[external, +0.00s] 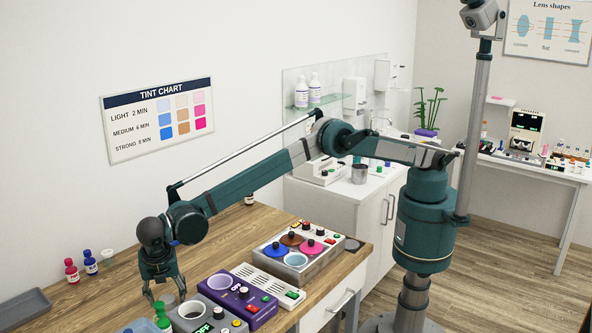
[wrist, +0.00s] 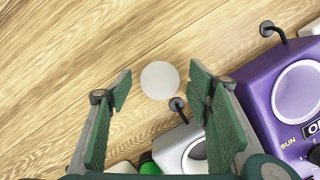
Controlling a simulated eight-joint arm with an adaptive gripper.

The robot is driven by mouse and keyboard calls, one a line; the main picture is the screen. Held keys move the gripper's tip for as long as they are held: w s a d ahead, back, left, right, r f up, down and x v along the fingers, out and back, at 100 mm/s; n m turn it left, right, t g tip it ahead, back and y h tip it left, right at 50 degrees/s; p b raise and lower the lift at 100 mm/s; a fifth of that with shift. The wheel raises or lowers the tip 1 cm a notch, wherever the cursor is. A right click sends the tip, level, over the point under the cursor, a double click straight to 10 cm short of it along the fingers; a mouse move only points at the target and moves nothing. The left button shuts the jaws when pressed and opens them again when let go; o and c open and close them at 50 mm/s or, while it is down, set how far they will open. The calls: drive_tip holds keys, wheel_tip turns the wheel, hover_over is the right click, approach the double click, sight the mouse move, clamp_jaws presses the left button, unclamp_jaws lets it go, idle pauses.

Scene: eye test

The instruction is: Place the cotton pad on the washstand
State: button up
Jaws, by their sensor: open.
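The cotton pad looks to be the white round disc (wrist: 160,80) on the wooden table in the wrist view. It lies between the fingertips as seen from the wrist; whether the fingers are level with it or above it, I cannot tell. My gripper (external: 163,290) is open over the near left part of the table, and its two green fingers (wrist: 158,95) stand apart with nothing held. In the external view the pad is not clearly visible near my gripper. The washstand appears to be the white cabinet (external: 322,203) beyond the table, below a glass shelf.
A grey device (wrist: 170,147) and a purple device (wrist: 262,92) stand close to my gripper. A tinting unit (external: 318,265) with coloured lids is farther right. Small bottles (external: 90,262) and a dark tray (external: 22,308) are at the left. Bare wood (external: 215,240) lies behind the devices.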

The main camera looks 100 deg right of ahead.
sight(167, 299)
drive_tip(key=shift+c, duration=0.3)
drive_tip(key=c, duration=0.7)
drive_tip(key=shift+o, duration=0.2)
drive_tip(key=shift+r, duration=0.1)
wheel_tip(167, 299, up, 10)
idle(0.8)
